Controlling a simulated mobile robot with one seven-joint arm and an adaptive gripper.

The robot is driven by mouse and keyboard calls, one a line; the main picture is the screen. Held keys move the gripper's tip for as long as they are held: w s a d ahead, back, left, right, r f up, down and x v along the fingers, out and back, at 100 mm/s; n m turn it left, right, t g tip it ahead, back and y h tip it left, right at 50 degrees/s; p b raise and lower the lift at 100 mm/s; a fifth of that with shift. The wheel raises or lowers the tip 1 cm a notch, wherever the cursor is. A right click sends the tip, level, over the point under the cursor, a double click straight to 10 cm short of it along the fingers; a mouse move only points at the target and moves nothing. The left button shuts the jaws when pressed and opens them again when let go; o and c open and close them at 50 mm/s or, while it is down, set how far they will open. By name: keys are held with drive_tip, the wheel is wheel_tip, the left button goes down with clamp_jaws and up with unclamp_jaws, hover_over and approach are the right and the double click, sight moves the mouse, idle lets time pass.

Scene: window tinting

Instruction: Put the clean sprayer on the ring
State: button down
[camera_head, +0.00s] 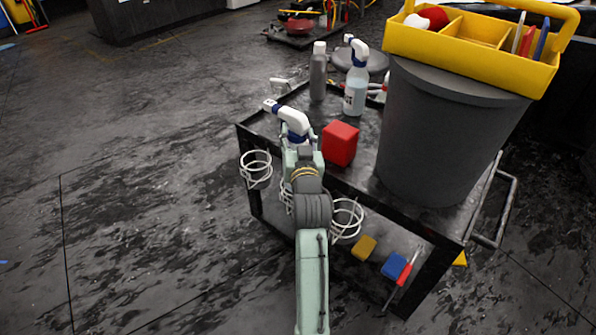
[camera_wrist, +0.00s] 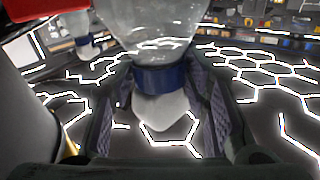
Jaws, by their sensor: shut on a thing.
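My gripper (camera_head: 302,143) is shut on a sprayer with a white head (camera_head: 291,116) and blue collar, over the left edge of the black cart. In the wrist view, which looks upside down, the fingers flank the blue collar of the held sprayer (camera_wrist: 161,79); its bottle is clear. The arm hides its bottle in the head view. White wire rings hang on the cart's side: a left ring (camera_head: 256,160), a right ring (camera_head: 347,211), and a middle one mostly hidden behind my arm. The held sprayer is above the ring level.
On the cart (camera_head: 262,124) stand a red box (camera_head: 341,143) close to my gripper, a second sprayer (camera_head: 355,92), a grey bottle (camera_head: 318,75) and a large grey bin (camera_head: 440,130) under a yellow caddy (camera_head: 470,50). Sponges lie on the lower shelf. Floor at left is clear.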

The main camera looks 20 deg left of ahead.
wheel_tip(320, 180, down, 10)
drive_tip(key=shift+r, duration=0.1)
idle(0.4)
drive_tip(key=shift+f, duration=0.3)
drive_tip(key=c, duration=0.9)
unclamp_jaws()
drive_tip(key=shift+r, duration=0.15)
